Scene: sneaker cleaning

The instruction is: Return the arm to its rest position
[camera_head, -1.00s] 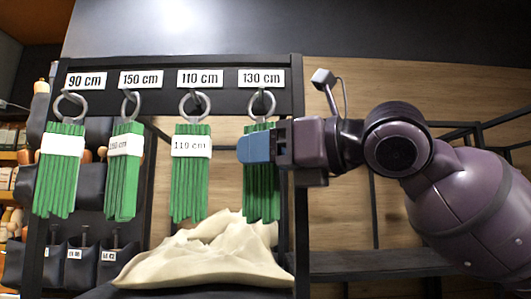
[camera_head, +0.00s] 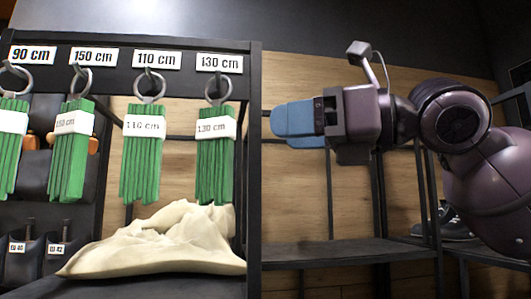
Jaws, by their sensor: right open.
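My right gripper (camera_head: 298,125) with blue fingers is open and empty, to the right of the rack's upright post and in front of the wooden wall. It points left and is clear of the hanging laces. The nearest bundle of green laces, with a 130 cm band (camera_head: 213,160), hangs from its ring under the 130 cm sign (camera_head: 219,62). My left gripper does not show.
More green lace bundles hang under the 110 cm (camera_head: 140,155), 150 cm (camera_head: 70,155) and 90 cm (camera_head: 10,150) signs. A cream cloth (camera_head: 160,245) lies below them. The black post (camera_head: 254,170) stands close to my right gripper. A dark sneaker (camera_head: 445,222) sits on a shelf at right.

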